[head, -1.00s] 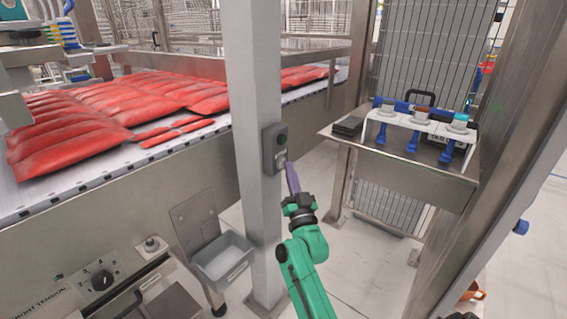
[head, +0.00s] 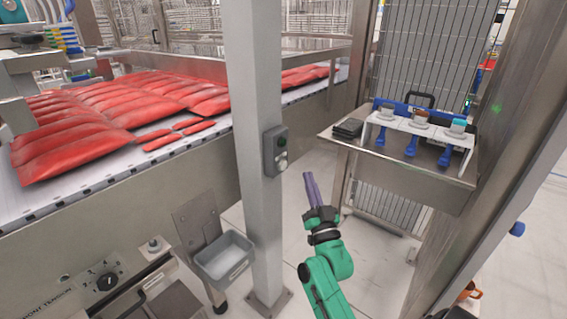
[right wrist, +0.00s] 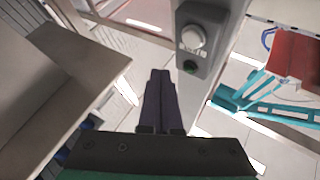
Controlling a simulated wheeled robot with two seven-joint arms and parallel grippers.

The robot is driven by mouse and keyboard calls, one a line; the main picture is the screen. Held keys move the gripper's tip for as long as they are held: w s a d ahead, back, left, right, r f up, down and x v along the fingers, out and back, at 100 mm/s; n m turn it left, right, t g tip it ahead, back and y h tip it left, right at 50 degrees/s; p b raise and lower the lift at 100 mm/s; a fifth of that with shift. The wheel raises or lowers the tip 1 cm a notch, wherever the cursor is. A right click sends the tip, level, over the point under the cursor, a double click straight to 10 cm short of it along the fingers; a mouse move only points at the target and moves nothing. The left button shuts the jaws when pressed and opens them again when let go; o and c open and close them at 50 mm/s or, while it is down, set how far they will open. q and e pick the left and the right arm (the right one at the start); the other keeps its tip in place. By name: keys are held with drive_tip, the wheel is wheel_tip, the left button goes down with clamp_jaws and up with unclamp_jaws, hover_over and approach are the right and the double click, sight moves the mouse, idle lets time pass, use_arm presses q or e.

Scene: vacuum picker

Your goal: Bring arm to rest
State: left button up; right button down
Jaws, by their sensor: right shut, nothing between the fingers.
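My right arm is green, and its right gripper (head: 309,180) has purple fingers that are shut and empty. In the head view it hangs in free air to the right of the grey post, apart from the button box (head: 275,151) on that post. In the right wrist view the shut fingers (right wrist: 160,80) point toward the floor. The button box (right wrist: 201,38) shows there above and to the right of them, with a white button and a dark green one. My left gripper is not in view.
The grey post (head: 252,90) stands close to my right arm. A steel shelf (head: 400,162) with suction tools (head: 412,140) is at the right. A conveyor with red bags (head: 75,150) runs at the left. A grey bin (head: 226,257) hangs low. Bare floor lies right of the post.

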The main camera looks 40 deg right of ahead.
idle(0.4)
